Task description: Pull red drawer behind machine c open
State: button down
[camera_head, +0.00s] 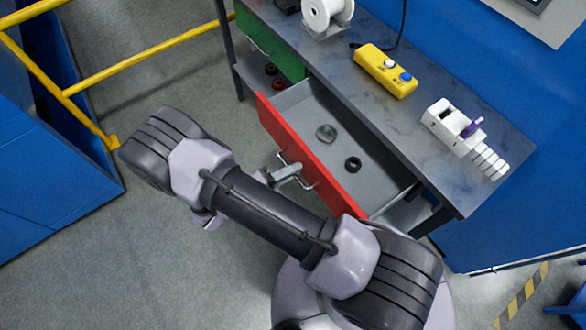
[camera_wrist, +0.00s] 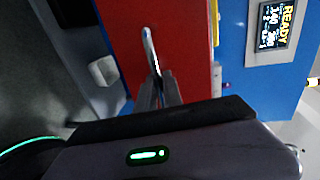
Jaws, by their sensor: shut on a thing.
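The red drawer (camera_head: 308,160) under the workbench stands pulled out, and its grey inside shows in the head view. A dark ring (camera_head: 352,164) and a grey round part (camera_head: 326,133) lie in it. My gripper (camera_head: 283,175) is at the metal handle (camera_head: 310,185) on the drawer's red front, shut on it. In the wrist view my gripper's fingers (camera_wrist: 159,88) close around the handle (camera_wrist: 150,48), with the red front (camera_wrist: 190,40) behind. Part of the handle is hidden by the fingers.
The workbench (camera_head: 440,180) carries a white spool (camera_head: 326,14), a yellow button box (camera_head: 386,70) and a white device with a purple lever (camera_head: 465,130). A green drawer (camera_head: 270,45) is beside the red one. Yellow railings (camera_head: 130,63) stand at the left; grey floor (camera_head: 90,240) is clear.

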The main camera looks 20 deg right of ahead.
jog(key=c, duration=1.5)
grip_release()
jog(key=p+v, duration=0.3)
jog(key=v, duration=1.4)
jog(key=shift+a, duration=0.2)
